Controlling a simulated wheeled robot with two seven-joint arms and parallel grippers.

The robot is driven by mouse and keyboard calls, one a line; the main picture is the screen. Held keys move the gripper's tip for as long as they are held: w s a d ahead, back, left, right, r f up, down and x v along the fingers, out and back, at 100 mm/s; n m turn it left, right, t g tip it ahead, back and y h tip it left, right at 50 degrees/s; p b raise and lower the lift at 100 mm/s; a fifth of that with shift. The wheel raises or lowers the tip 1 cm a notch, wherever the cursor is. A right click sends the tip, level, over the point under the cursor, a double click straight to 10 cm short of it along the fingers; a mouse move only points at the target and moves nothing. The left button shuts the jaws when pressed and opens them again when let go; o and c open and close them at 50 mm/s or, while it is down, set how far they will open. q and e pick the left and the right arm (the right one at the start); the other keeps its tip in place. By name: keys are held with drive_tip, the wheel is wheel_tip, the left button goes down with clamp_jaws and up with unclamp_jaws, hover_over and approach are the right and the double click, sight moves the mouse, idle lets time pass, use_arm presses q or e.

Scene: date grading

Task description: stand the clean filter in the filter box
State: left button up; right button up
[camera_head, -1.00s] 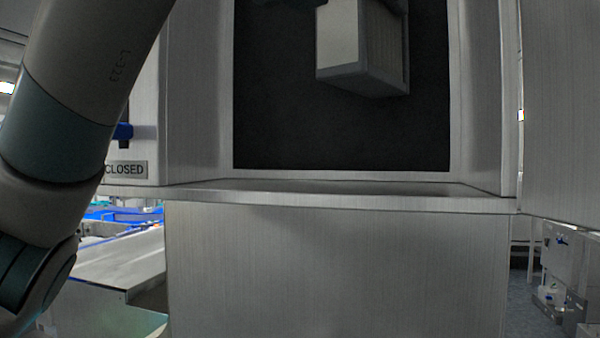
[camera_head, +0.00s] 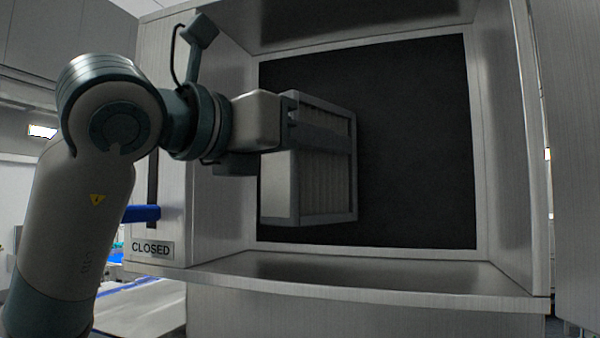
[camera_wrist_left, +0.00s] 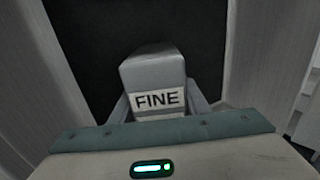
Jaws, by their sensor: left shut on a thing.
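The clean filter (camera_head: 325,185) is a pale pleated block in a grey frame, upright inside the opening of the metal filter box (camera_head: 400,292). It is left of the middle, in front of the dark back panel, and appears held above the floor. My left gripper (camera_head: 300,135) reaches in from the left and is shut on the filter near its top; the fingertips are partly hidden. In the left wrist view the filter (camera_wrist_left: 155,75) shows a "FINE" label between the fingers. My right gripper is not in view.
The dark panel (camera_head: 415,150) fills the back of the box, with free room right of the filter. A blue handle (camera_head: 141,213) and a "CLOSED" sign (camera_head: 153,249) are at the left. An open door panel (camera_head: 565,150) stands at the right.

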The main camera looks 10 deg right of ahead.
sight(300, 186)
use_arm(q)
drive_tip(key=shift+w+a+f, duration=0.5)
drive_tip(key=shift+w+a, duration=0.1)
drive_tip(key=shift+a, duration=0.1)
drive_tip(key=shift+d, duration=0.1)
drive_tip(key=shift+f, duration=0.1)
drive_tip(key=shift+f+p, duration=1)
drive_tip(key=shift+f, duration=0.95)
